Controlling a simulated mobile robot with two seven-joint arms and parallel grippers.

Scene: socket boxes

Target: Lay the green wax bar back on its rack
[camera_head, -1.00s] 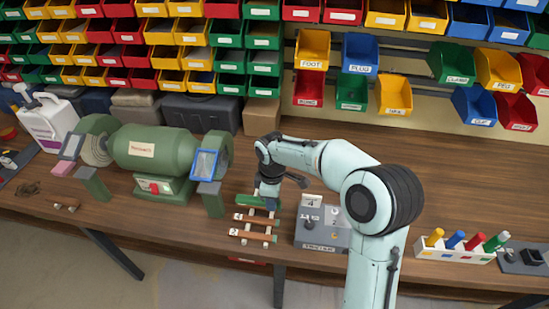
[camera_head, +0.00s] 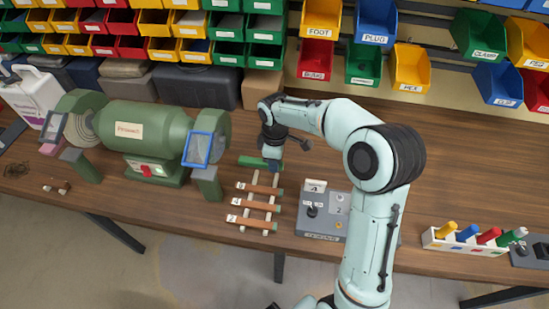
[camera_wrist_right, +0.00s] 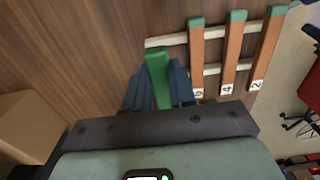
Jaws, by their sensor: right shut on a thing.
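The green wax bar (camera_head: 250,161) is in my right gripper (camera_head: 271,163), which is shut on it just behind the rack. In the right wrist view, the green bar (camera_wrist_right: 157,75) stands out between the dark blue fingers (camera_wrist_right: 160,88). The rack (camera_head: 247,205) has pale rails with brown, numbered bars across it. In the right wrist view, the brown bars with green ends (camera_wrist_right: 230,50) lie to the right of the green bar. The green bar's far end overlaps or nears a rail's end there; I cannot tell whether they touch. My left gripper is not in view.
A green bench grinder (camera_head: 150,140) stands left of the rack. A grey switch box (camera_head: 322,213) is close to its right. A cardboard box (camera_head: 262,88) and bins stand behind.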

